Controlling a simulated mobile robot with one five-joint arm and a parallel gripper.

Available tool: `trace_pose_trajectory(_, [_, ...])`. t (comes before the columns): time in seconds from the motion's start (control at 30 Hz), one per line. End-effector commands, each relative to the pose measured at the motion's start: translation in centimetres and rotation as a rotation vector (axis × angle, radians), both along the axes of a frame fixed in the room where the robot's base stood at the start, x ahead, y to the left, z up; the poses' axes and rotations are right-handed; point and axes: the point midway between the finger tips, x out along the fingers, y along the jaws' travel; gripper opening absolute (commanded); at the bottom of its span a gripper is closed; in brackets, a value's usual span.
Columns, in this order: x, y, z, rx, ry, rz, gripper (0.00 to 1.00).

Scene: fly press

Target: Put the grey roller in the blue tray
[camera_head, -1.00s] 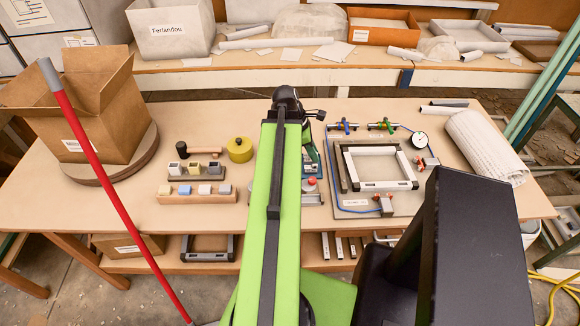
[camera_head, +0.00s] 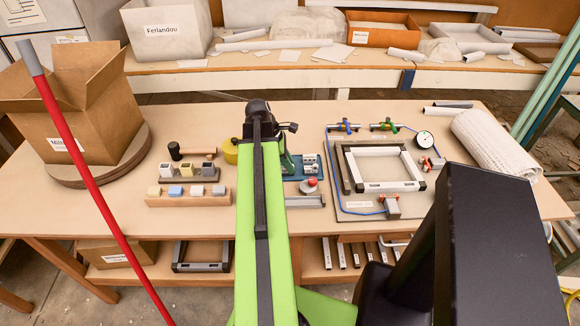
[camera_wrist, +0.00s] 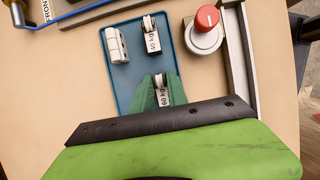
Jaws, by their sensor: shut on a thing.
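The blue tray (camera_wrist: 121,72) lies flat on the bench in the wrist view; its right part shows beside my arm in the head view (camera_head: 316,177). My gripper (camera_wrist: 160,92) has green fingers, shut on a small grey roller (camera_wrist: 159,79) with a white 60 kg label. It holds this over the tray's near right part; I cannot tell whether it touches the tray. In the head view my arm mostly hides the gripper.
A red button on a grey base (camera_wrist: 204,30) and a metal rail (camera_wrist: 240,60) stand right of the tray. A board with a white frame (camera_head: 385,187) lies further right. Racks of small blocks (camera_head: 188,192) stand left, and a cardboard box (camera_head: 85,115) at far left.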

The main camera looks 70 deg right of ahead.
Motion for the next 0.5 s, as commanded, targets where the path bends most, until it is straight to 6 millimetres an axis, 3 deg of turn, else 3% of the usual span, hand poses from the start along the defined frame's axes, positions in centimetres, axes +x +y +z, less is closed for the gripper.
trace_pose_trajectory(0.2, [0.01, 0.01, -0.36, 0.000, 0.000, 0.000, 0.00])
trace_pose_trajectory(0.23, [0.02, 0.01, -0.18, 0.000, 0.000, 0.001, 0.23])
trace_pose_trajectory(0.3, [0.03, 0.01, -0.14, 0.000, 0.000, 0.001, 0.32])
trace_pose_trajectory(0.37, [0.03, 0.01, -0.14, 0.000, 0.000, 0.001, 0.40])
trace_pose_trajectory(0.5, [0.04, 0.03, -0.14, 0.000, 0.000, 0.001, 0.41])
